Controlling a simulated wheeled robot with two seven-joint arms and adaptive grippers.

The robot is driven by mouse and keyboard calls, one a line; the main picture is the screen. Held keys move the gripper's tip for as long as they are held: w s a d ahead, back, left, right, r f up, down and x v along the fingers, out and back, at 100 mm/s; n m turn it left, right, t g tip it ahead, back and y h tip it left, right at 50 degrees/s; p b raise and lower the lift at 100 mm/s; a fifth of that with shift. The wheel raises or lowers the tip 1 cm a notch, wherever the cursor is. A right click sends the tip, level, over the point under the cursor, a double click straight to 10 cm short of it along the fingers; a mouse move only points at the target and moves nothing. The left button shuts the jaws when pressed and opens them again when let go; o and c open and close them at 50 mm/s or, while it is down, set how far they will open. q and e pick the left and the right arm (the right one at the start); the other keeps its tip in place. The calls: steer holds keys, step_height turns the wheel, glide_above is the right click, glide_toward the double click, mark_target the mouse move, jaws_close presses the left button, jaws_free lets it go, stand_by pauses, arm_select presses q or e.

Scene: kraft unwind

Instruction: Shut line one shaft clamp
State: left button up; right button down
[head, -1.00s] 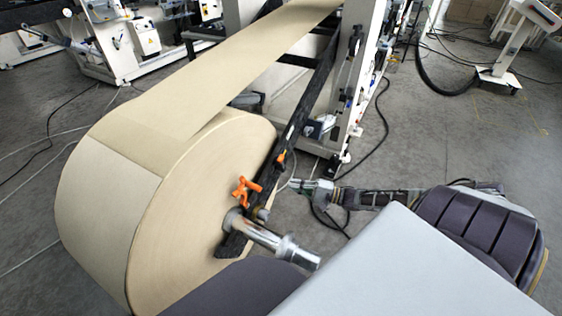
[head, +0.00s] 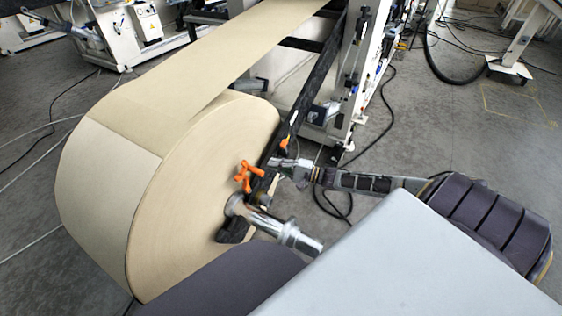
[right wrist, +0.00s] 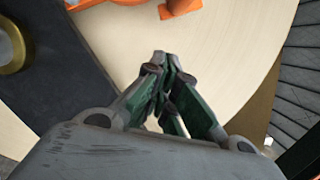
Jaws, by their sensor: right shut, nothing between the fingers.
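The shaft clamp shows as an orange handle (head: 246,177) above the metal shaft (head: 274,228) that sticks out of the large kraft roll (head: 190,205). The handle stands raised, tilted off the dark arm (head: 300,125). My right gripper (head: 270,163) is shut and empty, just right of and slightly above the handle, in front of the roll's face. In the right wrist view the closed fingertips (right wrist: 167,62) are below the orange part (right wrist: 178,6), with a visible gap. The left gripper is not in view.
The dark arm runs from the shaft up to the white machine frame (head: 365,75). A brass-coloured knob (right wrist: 10,50) sits on the dark part. A kraft web (head: 235,50) runs from the roll to the machine.

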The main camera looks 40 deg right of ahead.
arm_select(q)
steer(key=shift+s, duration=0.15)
arm_select(e)
steer(key=a, duration=0.1)
steer(key=a+r, duration=0.1)
steer(key=s+a, duration=0.1)
steer(key=shift+s+a+r, duration=0.1)
steer(key=shift+a+r, duration=0.05)
steer(key=shift+a, duration=0.25)
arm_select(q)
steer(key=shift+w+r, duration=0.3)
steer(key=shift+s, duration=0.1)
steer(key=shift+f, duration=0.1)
arm_select(e)
steer(key=shift+r, duration=0.1)
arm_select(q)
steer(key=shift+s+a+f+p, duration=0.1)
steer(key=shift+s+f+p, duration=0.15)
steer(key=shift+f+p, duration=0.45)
arm_select(e)
steer(key=shift+s+a+n, duration=0.1)
steer(key=shift+a+n, duration=0.15)
steer(key=shift+n, duration=0.05)
